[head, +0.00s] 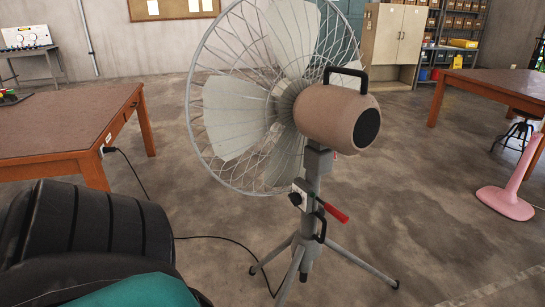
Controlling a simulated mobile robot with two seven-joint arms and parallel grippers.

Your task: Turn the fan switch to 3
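A large pedestal fan (337,112) stands in the middle of the head view, its motor housing towards me and its wire cage (213,150) facing away. It stands upright on a tripod. On its pole, below the motor, is a small pale switch box (301,187) with a dark knob (295,199) on its left side. The knob is too small to read its setting. A red-handled lever (334,212) sticks out to the right just below. Neither of my grippers shows in the head view, and nothing touches the fan's switch.
A brown table (62,131) stands at left, with a power cable (133,172) running from its side towards the fan. Another table (497,86) and a pink stand (506,202) are at right. A large black ribbed shape fills the lower left. Floor right of the tripod is clear.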

